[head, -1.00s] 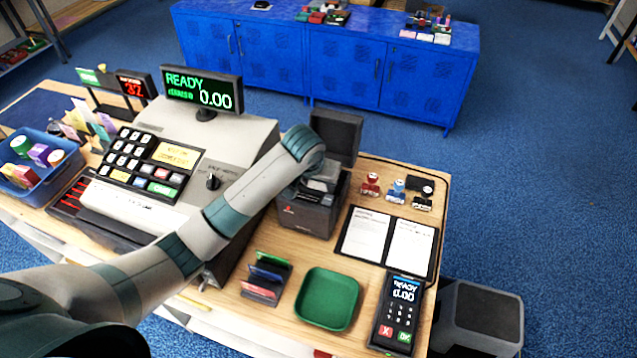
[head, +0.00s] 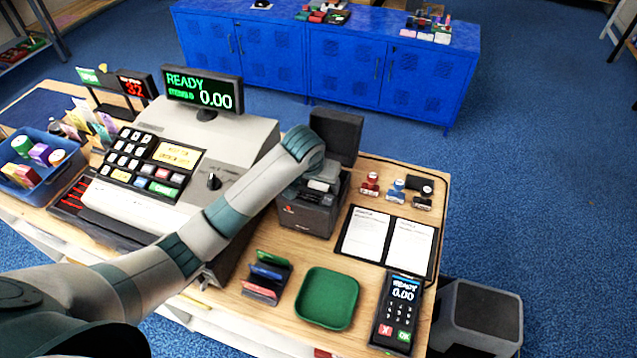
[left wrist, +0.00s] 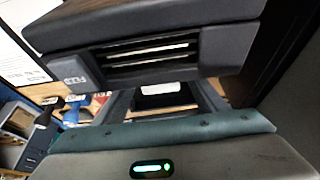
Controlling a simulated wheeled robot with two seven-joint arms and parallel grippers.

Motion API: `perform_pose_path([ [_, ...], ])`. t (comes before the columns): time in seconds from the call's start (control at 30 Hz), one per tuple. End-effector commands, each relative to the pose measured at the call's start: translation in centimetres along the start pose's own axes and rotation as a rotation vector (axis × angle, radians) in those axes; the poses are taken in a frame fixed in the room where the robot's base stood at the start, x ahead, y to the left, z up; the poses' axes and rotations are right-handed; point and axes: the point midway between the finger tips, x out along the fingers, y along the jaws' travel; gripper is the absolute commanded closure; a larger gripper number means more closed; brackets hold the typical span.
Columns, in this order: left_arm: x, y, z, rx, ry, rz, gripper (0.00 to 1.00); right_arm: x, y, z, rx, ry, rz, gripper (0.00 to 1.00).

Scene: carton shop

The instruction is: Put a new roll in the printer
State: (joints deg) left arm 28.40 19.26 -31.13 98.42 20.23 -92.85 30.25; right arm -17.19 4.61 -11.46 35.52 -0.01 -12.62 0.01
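The dark printer (head: 306,217) stands on the counter right of the cash register, its lid (head: 337,134) raised at the back. My left arm reaches over the register, with its left gripper (head: 320,186) pointing down at the printer; the arm partly hides it. In the left wrist view, the printer's slotted face with a FEED button (left wrist: 70,73) fills the top. My left gripper (left wrist: 165,100) shows two dark fingers standing apart, with a dark and white patch between them that I cannot identify. I see no roll clearly. My right gripper is out of view.
The cash register (head: 165,165) stands left of the printer. A green tray (head: 327,299), a card holder (head: 267,277) and a card terminal (head: 397,312) sit in front.

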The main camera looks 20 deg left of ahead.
Motion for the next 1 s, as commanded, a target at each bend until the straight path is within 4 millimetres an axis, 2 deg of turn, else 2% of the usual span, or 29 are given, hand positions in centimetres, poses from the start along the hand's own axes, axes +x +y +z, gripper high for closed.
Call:
perform_pose_path([
  [0.27,-0.1,0.0,0.0,0.0,0.0,0.0,0.34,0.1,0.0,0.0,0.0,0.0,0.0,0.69],
  [0.47,-1.3,0.0,-0.1,0.0,0.002,0.001,0.34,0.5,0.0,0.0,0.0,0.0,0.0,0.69],
  [0.67,-4.1,0.0,-0.1,0.0,0.005,0.001,0.34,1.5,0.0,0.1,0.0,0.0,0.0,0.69],
  [1.0,-11.1,0.0,-0.1,0.001,0.005,0.0,0.34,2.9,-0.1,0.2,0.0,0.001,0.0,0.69],
])
